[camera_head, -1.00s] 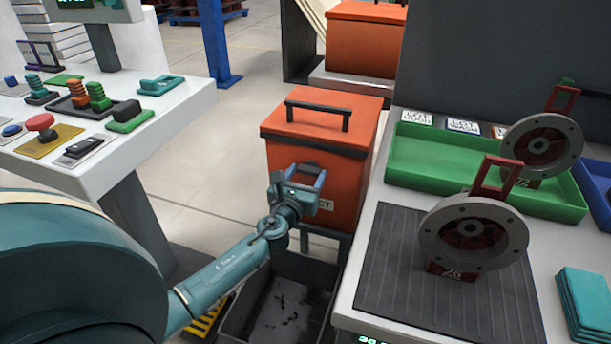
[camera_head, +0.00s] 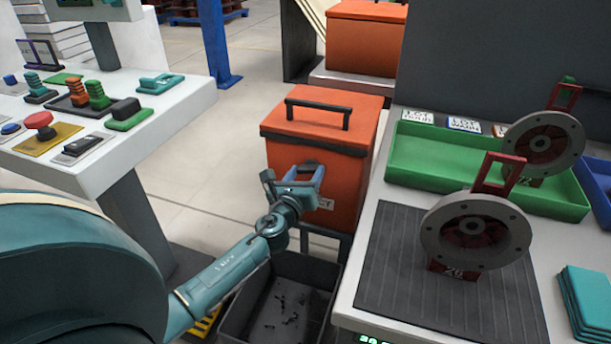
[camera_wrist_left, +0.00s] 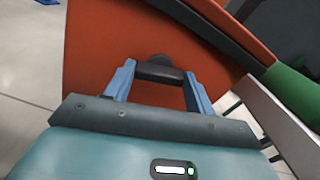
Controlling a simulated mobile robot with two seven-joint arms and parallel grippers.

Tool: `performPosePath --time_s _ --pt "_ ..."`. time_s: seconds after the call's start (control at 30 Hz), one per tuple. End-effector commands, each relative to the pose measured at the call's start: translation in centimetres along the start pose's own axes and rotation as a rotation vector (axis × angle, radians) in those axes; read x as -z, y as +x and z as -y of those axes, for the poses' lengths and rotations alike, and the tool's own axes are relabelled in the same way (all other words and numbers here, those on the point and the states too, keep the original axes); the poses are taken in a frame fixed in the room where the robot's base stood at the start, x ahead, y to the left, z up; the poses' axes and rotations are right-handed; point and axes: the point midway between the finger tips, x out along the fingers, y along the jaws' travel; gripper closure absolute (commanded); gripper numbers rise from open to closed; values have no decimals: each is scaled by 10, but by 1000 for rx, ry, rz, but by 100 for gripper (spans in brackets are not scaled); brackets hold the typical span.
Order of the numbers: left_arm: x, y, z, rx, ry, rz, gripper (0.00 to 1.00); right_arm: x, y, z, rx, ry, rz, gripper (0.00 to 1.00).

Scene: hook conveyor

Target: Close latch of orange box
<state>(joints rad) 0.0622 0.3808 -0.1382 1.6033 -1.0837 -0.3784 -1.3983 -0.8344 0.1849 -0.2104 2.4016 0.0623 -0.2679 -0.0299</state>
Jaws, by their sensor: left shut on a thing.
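The orange box (camera_head: 350,187) stands between the two work surfaces, its lid down with a black handle (camera_head: 318,107) on top. It fills much of the left wrist view (camera_wrist_left: 110,50). My left gripper (camera_head: 304,172) is at the upper front face of the box, just below the dark lid rim. In the left wrist view, its blue fingers (camera_wrist_left: 158,78) are shut on a small dark latch piece (camera_wrist_left: 159,70) lying between them. Whether the latch is fastened cannot be told. My right gripper is not in view.
A dark grey bin (camera_head: 255,315) sits on the floor below the box. To the right, a table holds a ribbed dark mat (camera_head: 400,270), round metal parts and a green tray (camera_head: 420,175). A white control panel (camera_head: 110,160) is at the left.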

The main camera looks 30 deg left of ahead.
Motion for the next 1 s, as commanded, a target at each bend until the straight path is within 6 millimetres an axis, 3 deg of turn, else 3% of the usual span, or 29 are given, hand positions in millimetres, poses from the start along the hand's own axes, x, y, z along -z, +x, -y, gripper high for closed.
performPosePath --time_s 1.0 --pt "3 0 -3 -2 -964 -1 68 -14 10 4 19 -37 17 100"
